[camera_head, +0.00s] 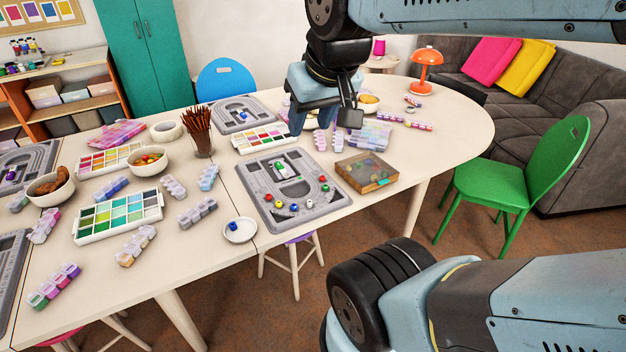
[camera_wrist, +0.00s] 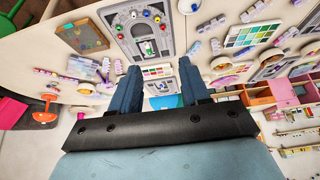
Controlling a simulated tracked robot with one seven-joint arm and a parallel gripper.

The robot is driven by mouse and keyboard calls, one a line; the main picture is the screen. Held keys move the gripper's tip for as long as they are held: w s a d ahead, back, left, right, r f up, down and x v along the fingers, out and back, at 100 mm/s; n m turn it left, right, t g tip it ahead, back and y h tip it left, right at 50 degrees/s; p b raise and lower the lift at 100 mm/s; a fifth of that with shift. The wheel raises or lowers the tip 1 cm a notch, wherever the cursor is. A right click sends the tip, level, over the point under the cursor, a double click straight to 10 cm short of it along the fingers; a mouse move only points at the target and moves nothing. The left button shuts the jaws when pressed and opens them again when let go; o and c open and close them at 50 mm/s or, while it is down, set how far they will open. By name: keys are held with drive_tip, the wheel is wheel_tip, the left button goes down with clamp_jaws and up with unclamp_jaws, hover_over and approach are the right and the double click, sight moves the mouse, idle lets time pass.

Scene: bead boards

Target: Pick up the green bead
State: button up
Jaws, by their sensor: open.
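A small green bead (camera_head: 326,188) lies at the right side of the grey bead board (camera_head: 262,199) nearest the table's front edge. It also shows near the top of the wrist view (camera_wrist: 120,28). My gripper (camera_head: 324,122) is open and empty, above the table and farther back than this board. In the wrist view its two fingers (camera_wrist: 158,78) are spread, and the bead is beyond them, to the upper left.
A clear-lidded brown box (camera_head: 366,174) stands right of the board. A cup of brown sticks (camera_head: 198,132) and a paint palette (camera_head: 118,216) are to the left. A white saucer (camera_head: 240,230) holds a blue bead. A second board (camera_head: 228,123) lies behind. A green chair (camera_head: 520,170) stands right of the table.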

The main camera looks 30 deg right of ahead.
drive_tip(key=shift+o, duration=0.5)
drive_tip(key=shift+w, duration=0.1)
drive_tip(key=g+h, duration=0.2)
drive_tip(key=g, duration=0.4)
hover_over(325, 187)
drive_tip(key=f, duration=3.3)
drive_tip(key=shift+w+a+f, duration=0.2)
drive_tip(key=shift+w+a, duration=0.05)
drive_tip(key=shift+w, duration=0.1)
drive_tip(key=f, duration=0.5)
drive_tip(key=shift+s+d, duration=0.1)
drive_tip(key=shift+d, duration=0.15)
drive_tip(key=shift+s+f, duration=0.15)
drive_tip(key=shift+c, duration=0.2)
